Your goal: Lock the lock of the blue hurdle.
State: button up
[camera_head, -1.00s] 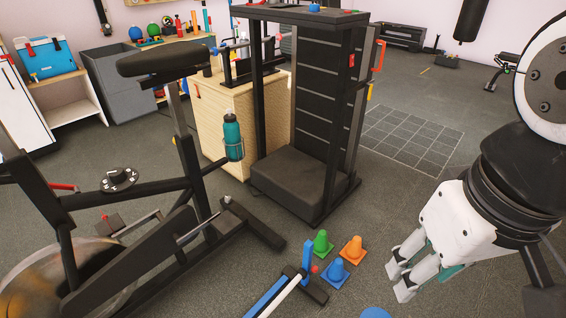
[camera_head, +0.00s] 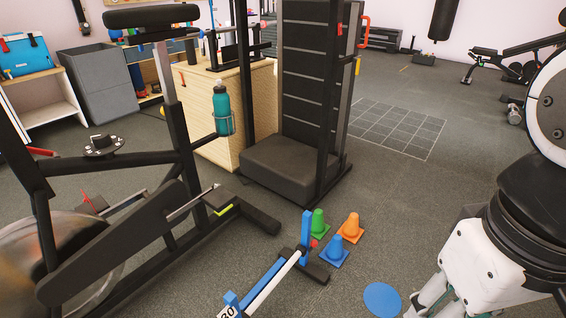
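The blue hurdle (camera_head: 304,230) stands low on the floor at the lower middle, with blue uprights, a white bar and a dark foot. A small red part (camera_head: 314,244), possibly its lock, shows on the far upright; I cannot tell its state. The near end of the hurdle is cut off by the bottom edge. My gripper (camera_head: 428,303) is at the lower right, apart from the hurdle. Its fingers point down and their tips are out of frame.
A blue disc (camera_head: 382,300) lies between hurdle and gripper. An exercise bike (camera_head: 120,200) blocks the left, a black rack (camera_head: 290,170) stands behind.

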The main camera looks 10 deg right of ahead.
aim_at(314, 243)
jog(key=i+l+u, duration=0.25)
jog(key=l, duration=0.3)
jog(key=i+l+u, duration=0.1)
jog(key=i+l, duration=0.15)
jog(key=i+l+u, duration=0.15)
jog(key=l, duration=0.25)
jog(key=k+j+z, duration=0.5)
jog(key=k+z, duration=0.25)
jog(key=k, duration=0.1)
